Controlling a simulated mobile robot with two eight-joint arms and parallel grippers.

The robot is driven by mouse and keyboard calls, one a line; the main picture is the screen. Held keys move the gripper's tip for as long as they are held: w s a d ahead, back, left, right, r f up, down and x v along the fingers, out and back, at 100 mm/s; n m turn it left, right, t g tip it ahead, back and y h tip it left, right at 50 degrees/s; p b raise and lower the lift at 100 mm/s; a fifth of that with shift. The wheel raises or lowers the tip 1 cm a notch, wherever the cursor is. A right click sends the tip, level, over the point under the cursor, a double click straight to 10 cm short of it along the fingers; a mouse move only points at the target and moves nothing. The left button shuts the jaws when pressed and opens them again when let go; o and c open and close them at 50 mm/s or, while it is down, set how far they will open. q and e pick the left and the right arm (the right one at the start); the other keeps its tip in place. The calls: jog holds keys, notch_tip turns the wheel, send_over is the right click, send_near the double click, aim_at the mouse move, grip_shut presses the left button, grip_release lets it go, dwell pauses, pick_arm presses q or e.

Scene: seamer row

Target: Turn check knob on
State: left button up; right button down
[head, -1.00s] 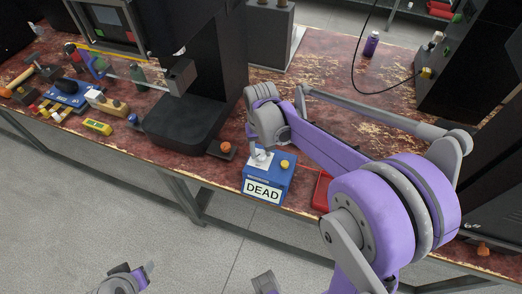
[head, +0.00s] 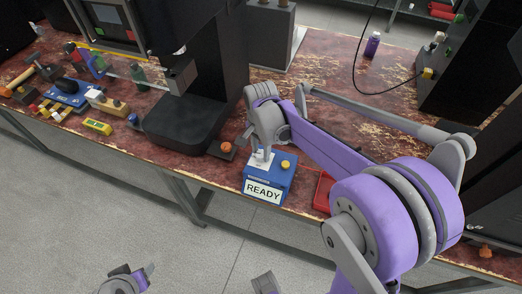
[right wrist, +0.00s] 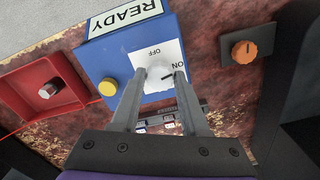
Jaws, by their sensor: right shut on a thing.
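The blue check box (head: 284,177) stands near the front edge of the bench, with a READY sign (head: 263,192) on its front. Its pale round knob (right wrist: 159,74) sits on a white plate (right wrist: 143,56) marked OFF and ON, and the dark pointer line is toward ON. My right gripper (right wrist: 157,82) is shut on the knob, one finger on each side. In the head view the right gripper (head: 262,152) comes down onto the box from above and mostly hides the knob. My left gripper (head: 128,281) is low at the left, away from the bench, partly cut off by the frame.
A yellow button (right wrist: 108,87) is on the box beside the plate. An orange knob (right wrist: 244,51) on a dark base and a red tray-like unit (right wrist: 44,92) flank the box. A black machine (head: 185,125) stands behind left. Tools lie farther left.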

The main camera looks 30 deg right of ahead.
aim_at(261, 154)
jog(key=shift+m, duration=1.1)
jog(key=shift+c, duration=2.1)
grip_release()
notch_tip(261, 154, up, 11)
jog(key=p, duration=0.1)
